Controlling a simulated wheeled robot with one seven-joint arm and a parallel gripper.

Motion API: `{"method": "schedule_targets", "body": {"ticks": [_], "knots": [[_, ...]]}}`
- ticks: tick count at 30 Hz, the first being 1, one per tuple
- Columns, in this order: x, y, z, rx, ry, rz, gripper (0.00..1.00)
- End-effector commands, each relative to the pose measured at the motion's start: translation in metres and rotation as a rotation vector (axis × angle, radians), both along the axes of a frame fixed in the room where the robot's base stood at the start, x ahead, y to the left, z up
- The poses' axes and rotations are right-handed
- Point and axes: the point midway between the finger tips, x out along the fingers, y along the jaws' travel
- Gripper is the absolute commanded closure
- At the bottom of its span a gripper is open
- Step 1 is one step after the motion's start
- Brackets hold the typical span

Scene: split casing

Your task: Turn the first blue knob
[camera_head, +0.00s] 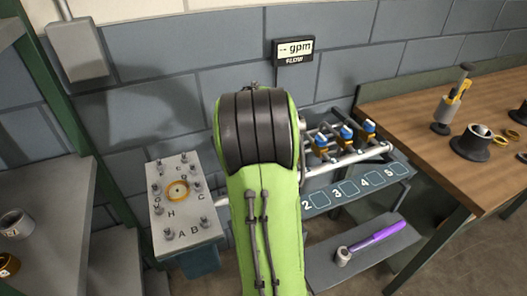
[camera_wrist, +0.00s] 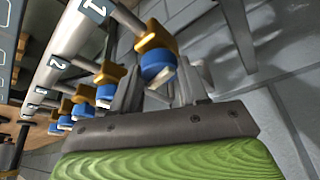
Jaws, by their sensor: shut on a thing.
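The first blue knob (camera_wrist: 157,64) sits under a yellow-brown valve body on the pipe marked 1 in the wrist view. My gripper (camera_wrist: 160,76) has one finger on each side of this knob and is shut on it. The other blue knobs (camera_wrist: 106,93) stand in a row to the left. In the head view my green arm hides the gripper and the first knob. Several other blue knobs (camera_head: 346,131) show to the right of the arm.
A numbered panel (camera_head: 345,190) runs below the valves. A purple-handled tool (camera_head: 375,236) lies on a lower shelf. A lettered plate with bolts (camera_head: 187,205) is left of my arm. A wooden table (camera_head: 415,100) stands at right. A FLOW display (camera_head: 294,50) reads "-- gpm".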

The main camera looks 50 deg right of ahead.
Motion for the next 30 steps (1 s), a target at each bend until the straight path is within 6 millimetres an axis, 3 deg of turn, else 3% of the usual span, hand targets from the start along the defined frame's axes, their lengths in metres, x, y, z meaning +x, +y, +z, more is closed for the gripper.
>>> {"method": "schedule_targets", "body": {"ticks": [12, 30], "knots": [[0.0018, 0.0004, 0.0005, 0.0, 0.0, -0.227, 0.87], [0.0017, 0.0005, 0.0001, 0.001, 0.0, -0.276, 0.87]]}}
